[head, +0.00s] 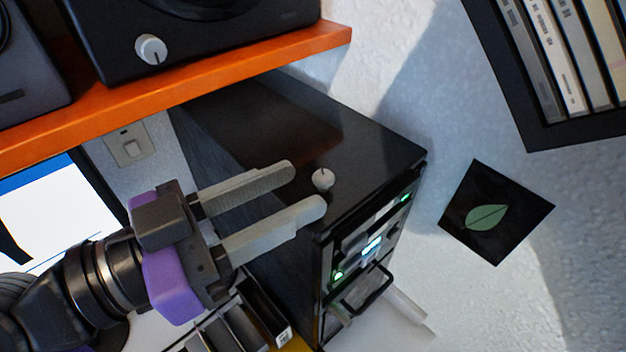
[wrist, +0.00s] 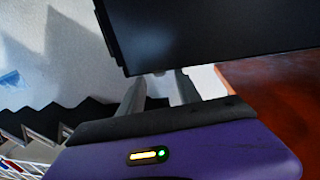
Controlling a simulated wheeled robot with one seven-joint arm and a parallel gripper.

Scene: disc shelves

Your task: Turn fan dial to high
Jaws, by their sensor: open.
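A small pale dial (head: 322,179) sits on the dark panel of the black computer tower (head: 350,135). I cannot read its setting. Its pointer line is hard to make out. My gripper (head: 305,190) is open and empty, with its two grey fingers reaching toward the dial. In the head view the dial lies just beyond the fingertips, roughly in line with the gap between them. In the wrist view the fingertips (wrist: 160,83) are close to the tower's edge (wrist: 210,35), and a small pale bit of the dial (wrist: 158,73) shows between them. I cannot tell whether they touch.
An orange shelf (head: 240,68) holds a black device with another, larger white dial (head: 151,49). A disc rack (head: 570,140) is at top right. A black leaf picture (head: 496,212) is on the wall. A lit screen (head: 60,215) is at left.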

